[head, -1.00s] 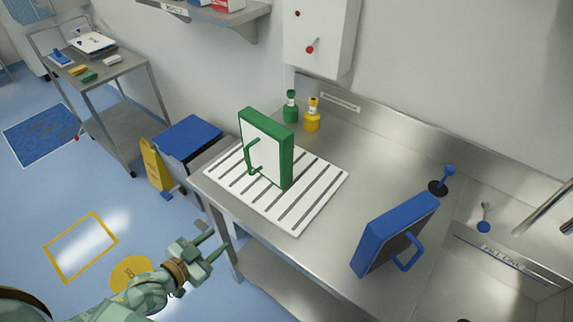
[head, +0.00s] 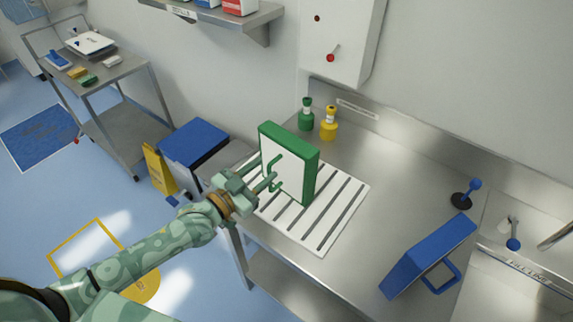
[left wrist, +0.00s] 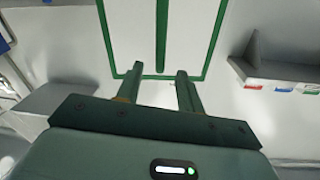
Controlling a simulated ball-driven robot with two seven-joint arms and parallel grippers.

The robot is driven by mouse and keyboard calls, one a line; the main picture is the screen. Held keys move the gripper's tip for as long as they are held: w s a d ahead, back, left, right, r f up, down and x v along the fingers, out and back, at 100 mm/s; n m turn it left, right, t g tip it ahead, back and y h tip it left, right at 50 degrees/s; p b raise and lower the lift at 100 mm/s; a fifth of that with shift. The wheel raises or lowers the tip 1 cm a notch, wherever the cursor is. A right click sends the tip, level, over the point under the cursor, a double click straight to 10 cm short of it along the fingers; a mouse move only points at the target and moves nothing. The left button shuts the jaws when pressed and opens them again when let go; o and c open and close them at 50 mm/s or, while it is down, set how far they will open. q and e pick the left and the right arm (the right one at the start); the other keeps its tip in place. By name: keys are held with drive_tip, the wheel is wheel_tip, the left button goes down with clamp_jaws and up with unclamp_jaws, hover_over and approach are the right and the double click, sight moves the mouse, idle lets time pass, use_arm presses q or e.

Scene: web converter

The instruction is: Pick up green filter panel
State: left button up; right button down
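The green filter panel (head: 307,178) has a green frame, a white face and a green handle, and stands upright on the white slotted rack (head: 325,240). My left gripper (head: 266,172) is in front of the white face, close to the handle. In the left wrist view the panel (left wrist: 190,40) fills the top middle. The two fingers of my left gripper (left wrist: 160,76) are apart there, with the vertical handle (left wrist: 161,35) lined up between them. I cannot tell whether the fingertips touch anything. My right gripper is not in view.
A blue filter panel (head: 428,255) leans on the steel counter (head: 385,180) to the right. Green (head: 306,119) and yellow (head: 328,128) bottles stand behind the rack. A blue-lidded bin (head: 193,143) is left of the counter. A wall shelf (head: 225,14) hangs above.

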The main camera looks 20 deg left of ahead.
sight(268, 166)
use_arm(q)
drive_tip(key=x, duration=0.4)
drive_tip(key=shift+r, duration=0.1)
clamp_jaws()
